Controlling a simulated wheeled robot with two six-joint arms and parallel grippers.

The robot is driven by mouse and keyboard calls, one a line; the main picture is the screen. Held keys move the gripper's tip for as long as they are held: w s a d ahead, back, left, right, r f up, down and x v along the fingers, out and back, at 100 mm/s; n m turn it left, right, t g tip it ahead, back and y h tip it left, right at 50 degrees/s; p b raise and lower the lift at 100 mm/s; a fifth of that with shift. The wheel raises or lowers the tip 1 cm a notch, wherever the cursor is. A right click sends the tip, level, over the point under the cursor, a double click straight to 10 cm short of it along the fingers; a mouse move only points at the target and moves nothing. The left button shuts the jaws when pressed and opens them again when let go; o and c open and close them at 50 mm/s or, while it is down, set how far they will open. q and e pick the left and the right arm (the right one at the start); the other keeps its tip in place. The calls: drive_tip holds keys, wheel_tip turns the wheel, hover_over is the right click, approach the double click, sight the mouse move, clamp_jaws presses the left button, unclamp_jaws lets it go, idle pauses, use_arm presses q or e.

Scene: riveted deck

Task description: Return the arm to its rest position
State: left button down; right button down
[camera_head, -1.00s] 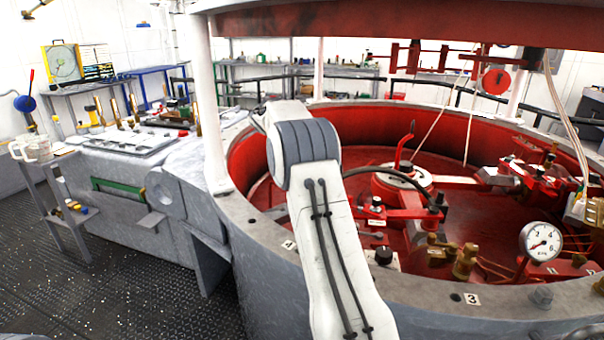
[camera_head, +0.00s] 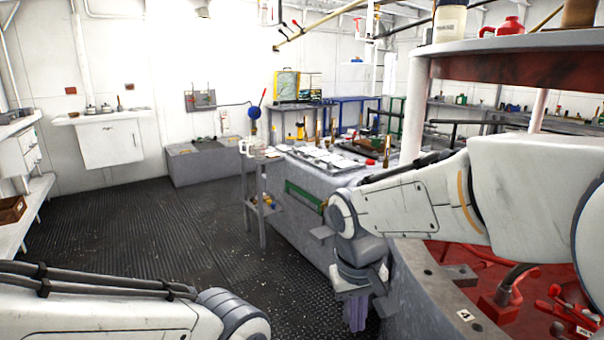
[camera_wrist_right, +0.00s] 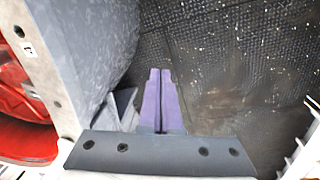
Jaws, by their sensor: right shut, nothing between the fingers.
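My right arm (camera_head: 430,205) comes in from the right over the rim of the round red-lined tub and bends down. My right gripper (camera_head: 356,312) hangs beside the tub's grey outer wall, pointing down over the dark floor. Its purple fingers are together and empty; they also show closed in the right wrist view (camera_wrist_right: 161,102). My left arm (camera_head: 110,312) lies across the lower left of the head view, and its gripper is out of frame.
The tub's grey rim (camera_head: 437,290) is close to my right arm. A grey bench (camera_head: 290,205) with trays and a small side stand (camera_head: 262,205) are beyond the gripper. The patterned floor (camera_head: 150,225) to the left is clear.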

drive_tip(key=s+a+f+n+g+y, duration=0.1)
drive_tip(key=s+a+f+n, duration=0.15)
drive_tip(key=s, duration=0.55)
drive_tip(key=s+a+f+n+y, duration=0.1)
drive_tip(key=s+a+n, duration=0.15)
drive_tip(key=s, duration=0.55)
wheel_tip(320, 180, up, 14)
drive_tip(key=s+p, duration=0.1)
drive_tip(key=p, duration=1.4)
drive_tip(key=shift+s+d+r, duration=0.15)
drive_tip(key=shift+s, duration=0.1)
